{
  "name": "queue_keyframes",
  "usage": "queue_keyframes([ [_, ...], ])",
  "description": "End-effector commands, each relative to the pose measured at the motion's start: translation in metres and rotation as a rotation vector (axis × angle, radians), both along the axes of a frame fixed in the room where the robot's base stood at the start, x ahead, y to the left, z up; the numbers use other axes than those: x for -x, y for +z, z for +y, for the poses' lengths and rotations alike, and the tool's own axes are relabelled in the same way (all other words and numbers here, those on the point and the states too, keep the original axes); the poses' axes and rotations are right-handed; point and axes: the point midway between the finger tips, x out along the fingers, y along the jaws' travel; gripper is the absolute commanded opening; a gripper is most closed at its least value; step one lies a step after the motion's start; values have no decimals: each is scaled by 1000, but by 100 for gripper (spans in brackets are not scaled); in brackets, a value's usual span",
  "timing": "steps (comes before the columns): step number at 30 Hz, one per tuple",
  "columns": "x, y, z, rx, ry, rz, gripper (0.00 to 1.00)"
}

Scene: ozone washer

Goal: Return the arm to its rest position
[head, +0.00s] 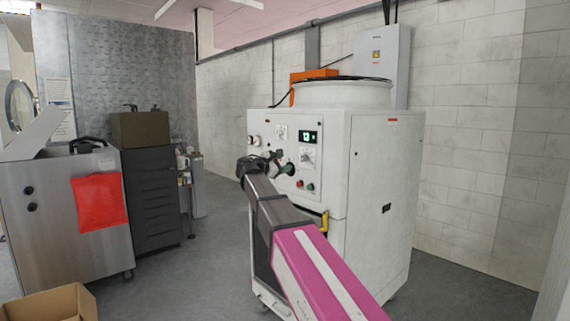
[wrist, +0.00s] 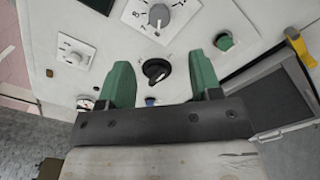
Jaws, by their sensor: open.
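My gripper (wrist: 162,85) is open, with its two green fingers spread apart and nothing between them in the wrist view. Beyond the fingers is the white front panel of the washer (head: 382,200), and a black rotary knob (wrist: 156,71) shows in the gap between the fingertips. I cannot tell whether the fingers touch the panel. In the head view my arm (head: 300,245) reaches from the lower right up to the washer's front. The gripper end there is dark and partly hides the lower panel.
The panel also has a grey knob (wrist: 159,15), a green button (wrist: 223,41) and a lit display (head: 308,136). A yellow handle (head: 324,222) is below. A steel cabinet (head: 60,235) with a red cloth (head: 99,203) and a cardboard box (head: 50,303) are at left. Floor between is clear.

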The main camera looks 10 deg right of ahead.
Motion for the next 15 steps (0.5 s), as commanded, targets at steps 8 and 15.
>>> queue_keyframes([
  [8, 2, -14, -6, -32, -1, 3, 58],
  [15, 26, -132, -46, -326, -35, 18, 58],
])
